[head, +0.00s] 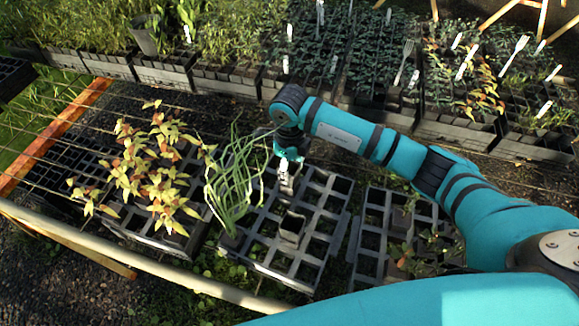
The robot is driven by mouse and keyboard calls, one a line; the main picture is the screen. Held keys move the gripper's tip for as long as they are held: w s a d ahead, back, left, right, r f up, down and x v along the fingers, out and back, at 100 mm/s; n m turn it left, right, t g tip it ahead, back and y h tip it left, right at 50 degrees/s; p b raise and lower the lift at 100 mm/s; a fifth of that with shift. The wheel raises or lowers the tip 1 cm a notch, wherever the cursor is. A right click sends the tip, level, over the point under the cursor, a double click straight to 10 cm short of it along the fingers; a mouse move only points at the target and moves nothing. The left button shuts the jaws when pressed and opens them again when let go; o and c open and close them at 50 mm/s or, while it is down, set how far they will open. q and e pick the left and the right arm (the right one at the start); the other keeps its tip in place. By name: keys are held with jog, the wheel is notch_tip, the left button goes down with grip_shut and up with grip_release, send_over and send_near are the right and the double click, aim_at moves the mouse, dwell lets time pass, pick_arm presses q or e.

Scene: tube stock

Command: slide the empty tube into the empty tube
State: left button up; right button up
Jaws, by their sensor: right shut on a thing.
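My right gripper (289,166) points down over the middle tray (317,225). It is shut on a small dark tube (287,186), which is partly hidden by the fingers and hard to make out. Another dark square tube (292,229) sits upright in the tray, just nearer than the gripper, with its rim above the grid. It looks empty. The held tube appears apart from it, but the exact gap cannot be told. My left gripper is not in view.
Tall green leaves (235,185) rise close left of the gripper. A yellow-red plant (155,165) fills the left tray. Another tray (372,225) stands to the right. A pale rail (130,262) runs along the front. Planted trays line the back.

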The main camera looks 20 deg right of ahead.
jog(key=shift+f, duration=0.15)
jog(key=o, duration=0.8)
jog(key=shift+o, duration=0.2)
notch_tip(320, 180, up, 12)
dwell(0.4)
